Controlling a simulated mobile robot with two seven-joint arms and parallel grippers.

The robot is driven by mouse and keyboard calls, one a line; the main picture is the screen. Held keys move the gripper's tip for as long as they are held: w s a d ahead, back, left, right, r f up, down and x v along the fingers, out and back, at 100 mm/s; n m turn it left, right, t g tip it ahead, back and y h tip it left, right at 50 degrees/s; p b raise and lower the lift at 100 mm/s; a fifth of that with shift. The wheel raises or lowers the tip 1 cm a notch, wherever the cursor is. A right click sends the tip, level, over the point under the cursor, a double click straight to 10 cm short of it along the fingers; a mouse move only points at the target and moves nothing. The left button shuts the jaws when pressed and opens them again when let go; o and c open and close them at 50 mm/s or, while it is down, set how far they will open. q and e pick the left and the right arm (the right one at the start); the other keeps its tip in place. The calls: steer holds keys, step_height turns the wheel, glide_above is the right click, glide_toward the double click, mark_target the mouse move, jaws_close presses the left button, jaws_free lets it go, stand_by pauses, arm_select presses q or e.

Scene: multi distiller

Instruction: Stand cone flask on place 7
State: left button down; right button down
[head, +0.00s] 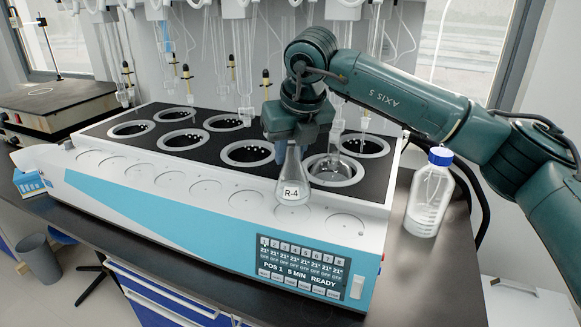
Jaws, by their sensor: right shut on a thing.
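The clear cone flask (292,180) carries a white label reading R-4. My right gripper (292,142) points down and is shut on its neck. The flask looks upright, its base over or on the front ledge of the distiller (130,213); I cannot tell whether it touches. The distiller has a black top with several ringed wells and a white front ledge with a row of shallow round places (248,199). Their numbers are too small to read, so I cannot tell which is place 7. My left gripper is not in view.
A clear bottle with a blue cap (428,200) stands right of the distiller, below my right arm. Glass tubes (243,65) hang behind and over the wells. A well ring (336,182) lies close right of the flask. A hot plate (55,112) stands at left.

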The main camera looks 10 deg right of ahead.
mark_target(290, 168)
steer(key=shift+f, duration=1.9)
steer(key=shift+f, duration=0.1)
steer(key=c, duration=1.2)
jaws_free()
steer(key=shift+o, duration=0.2)
steer(key=a+v, duration=0.1)
steer(key=v, duration=1.1)
steer(key=shift+d+b, duration=0.3)
steer(key=shift+d, duration=0.15)
